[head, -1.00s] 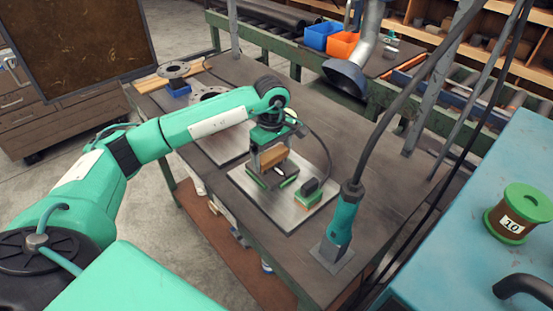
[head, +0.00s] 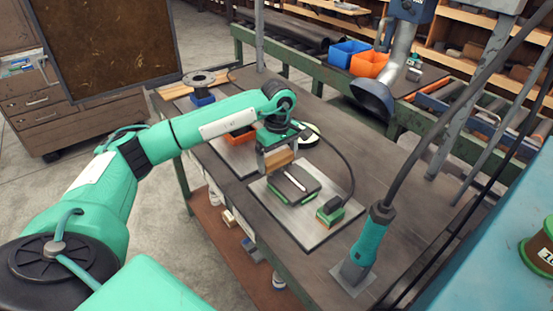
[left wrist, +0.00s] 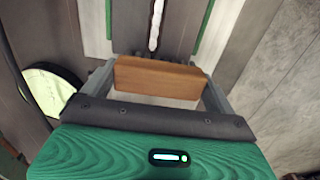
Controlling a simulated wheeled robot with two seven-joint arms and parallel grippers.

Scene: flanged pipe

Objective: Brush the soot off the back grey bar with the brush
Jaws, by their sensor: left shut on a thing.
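My left gripper (head: 278,160) is shut on a brown wooden block, seemingly the brush (head: 280,158), above the workbench behind a dark, green-edged box. The left wrist view shows the brush (left wrist: 158,78) between both fingers; its bristles cannot be made out. The box (head: 290,186) lies on a pale metal plate (head: 312,236) and has a white stripe on top. In the left wrist view the stripe (left wrist: 156,22) runs up from behind the brush. I cannot tell which part is the back grey bar, and soot is not distinguishable. My right gripper is out of view.
A small green-and-black block (head: 330,211) sits on the plate, cable attached. A teal-handled tool (head: 368,240) stands near the front right. The bench's right part (head: 385,175) is clear.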

